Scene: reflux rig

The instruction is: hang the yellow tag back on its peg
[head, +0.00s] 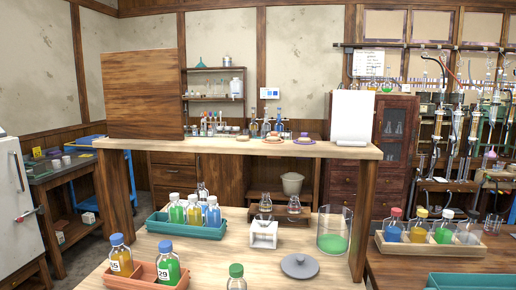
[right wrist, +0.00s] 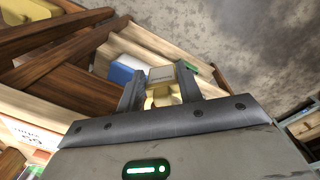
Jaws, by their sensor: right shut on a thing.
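In the right wrist view my right gripper (right wrist: 161,88) is shut on a small pale yellow piece (right wrist: 160,98) with a greyish face at its top, which looks like the yellow tag. Its far side is hidden between the fingers. Neither of my grippers shows in the head view. I cannot pick out the tag's peg for certain in either view.
The head view shows a raised wooden shelf (head: 240,147) with a tall wooden panel (head: 142,94) and a white board (head: 353,117). Below are a green bottle tray (head: 187,231), an orange bottle tray (head: 133,280) and a glass beaker (head: 334,230). A glassware rig (head: 456,130) stands at the right.

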